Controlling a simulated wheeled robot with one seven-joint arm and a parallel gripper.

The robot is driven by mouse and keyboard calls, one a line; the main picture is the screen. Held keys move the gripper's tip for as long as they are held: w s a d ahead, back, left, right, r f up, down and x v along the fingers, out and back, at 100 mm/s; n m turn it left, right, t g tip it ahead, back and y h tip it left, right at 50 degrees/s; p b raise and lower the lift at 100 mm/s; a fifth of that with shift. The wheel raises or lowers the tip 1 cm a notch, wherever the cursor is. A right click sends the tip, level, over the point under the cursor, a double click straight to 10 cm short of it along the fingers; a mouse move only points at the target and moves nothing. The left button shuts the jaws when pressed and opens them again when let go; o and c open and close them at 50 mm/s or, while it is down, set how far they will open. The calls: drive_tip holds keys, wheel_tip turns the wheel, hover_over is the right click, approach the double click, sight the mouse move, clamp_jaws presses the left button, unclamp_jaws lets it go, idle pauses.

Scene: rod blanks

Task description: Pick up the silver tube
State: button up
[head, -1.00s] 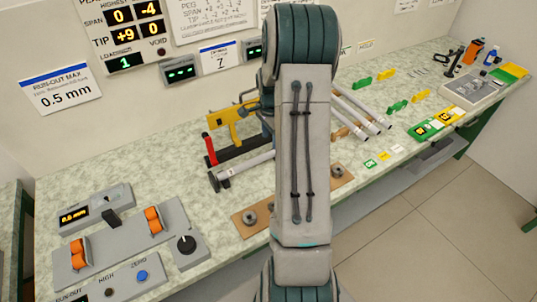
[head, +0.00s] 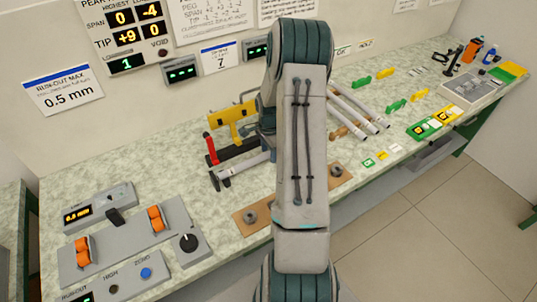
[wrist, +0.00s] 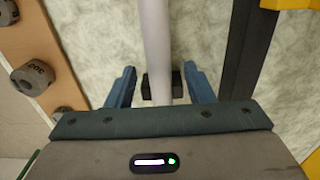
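A silver-grey tube (wrist: 156,40) runs down the middle of the wrist view and crosses a small black support (wrist: 177,83). In the head view the same tube (head: 248,164) lies on the bench with its left end at a black support (head: 220,180), and my arm hides its right part. My gripper (wrist: 161,88) is open, with one blue finger on each side of the tube. Gaps show between the fingers and the tube. In the head view my arm hides most of the gripper.
A black bar with a red handle and yellow tool (head: 236,125) stands close behind the tube. A brown board (head: 252,217) with grey round pieces lies in front. Several other tubes (head: 362,108) lie to the right. A grey panel with orange clips (head: 122,238) is at front left.

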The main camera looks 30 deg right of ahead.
clamp_jaws()
